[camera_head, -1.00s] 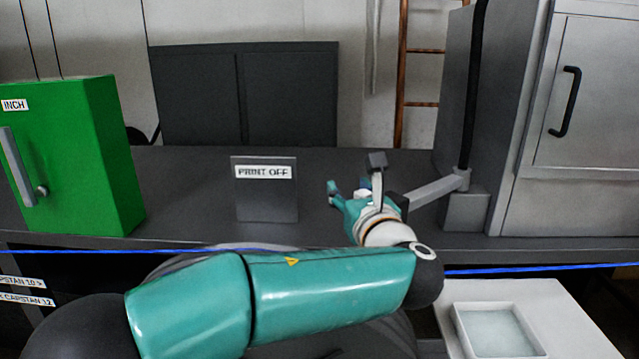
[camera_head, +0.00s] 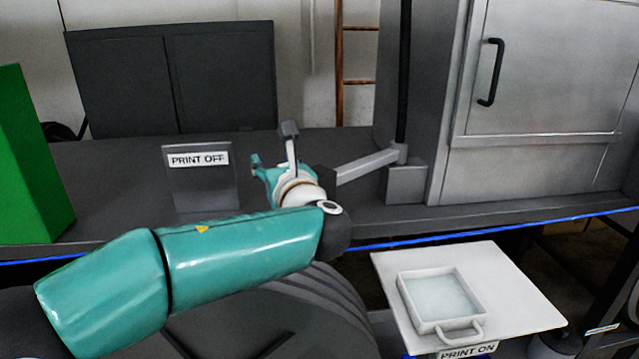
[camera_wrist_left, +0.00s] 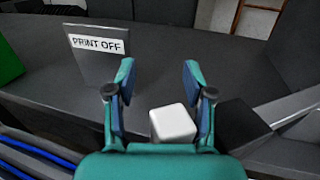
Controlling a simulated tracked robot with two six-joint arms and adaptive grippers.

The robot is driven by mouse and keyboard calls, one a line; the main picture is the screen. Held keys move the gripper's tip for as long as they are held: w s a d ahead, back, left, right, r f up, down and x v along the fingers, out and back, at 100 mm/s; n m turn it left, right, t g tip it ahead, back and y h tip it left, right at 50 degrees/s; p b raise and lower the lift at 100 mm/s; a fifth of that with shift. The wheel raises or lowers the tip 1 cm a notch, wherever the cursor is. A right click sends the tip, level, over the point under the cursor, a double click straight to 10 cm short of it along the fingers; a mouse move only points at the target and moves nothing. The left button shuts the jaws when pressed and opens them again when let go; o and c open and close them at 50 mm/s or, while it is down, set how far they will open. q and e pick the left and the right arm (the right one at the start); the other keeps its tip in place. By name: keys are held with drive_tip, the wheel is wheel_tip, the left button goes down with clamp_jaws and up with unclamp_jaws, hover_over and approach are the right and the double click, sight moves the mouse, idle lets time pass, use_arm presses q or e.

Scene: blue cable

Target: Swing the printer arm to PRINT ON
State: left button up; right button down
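The printer arm (camera_head: 367,166) is a grey bar reaching left from a post beside the big grey cabinet, with a dark block at its near end. My left gripper (camera_head: 268,168) is just left of that block, above the dark bench. In the left wrist view, the gripper's fingers (camera_wrist_left: 158,78) are spread, with a pale cube (camera_wrist_left: 173,123) between them close to the palm; contact cannot be told. The dark block (camera_wrist_left: 243,125) is right of them. A PRINT OFF sign (camera_head: 198,160) stands left of the gripper. A PRINT ON label (camera_head: 467,351) is at the lower right. My right gripper is out of view.
A white platform (camera_head: 530,300) with a shallow handled tray (camera_head: 440,325) lies in front of the bench, above the PRINT ON label. A blue cable (camera_head: 480,230) runs along the bench front. A green box (camera_head: 20,160) stands at left; the grey cabinet (camera_head: 540,90) stands at right.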

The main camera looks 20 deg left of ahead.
use_arm(q)
drive_tip(key=shift+s+d+r, duration=0.1)
drive_tip(key=shift+s+d, duration=0.65)
drive_tip(key=shift+d, duration=0.3)
drive_tip(key=shift+s+d, duration=0.7)
drive_tip(key=shift+d, duration=0.35)
drive_tip(key=s+d+p, duration=0.1)
drive_tip(key=s+d, duration=0.6)
drive_tip(key=d, duration=0.4)
drive_tip(key=shift+s+d, duration=0.3)
drive_tip(key=shift+s, duration=0.05)
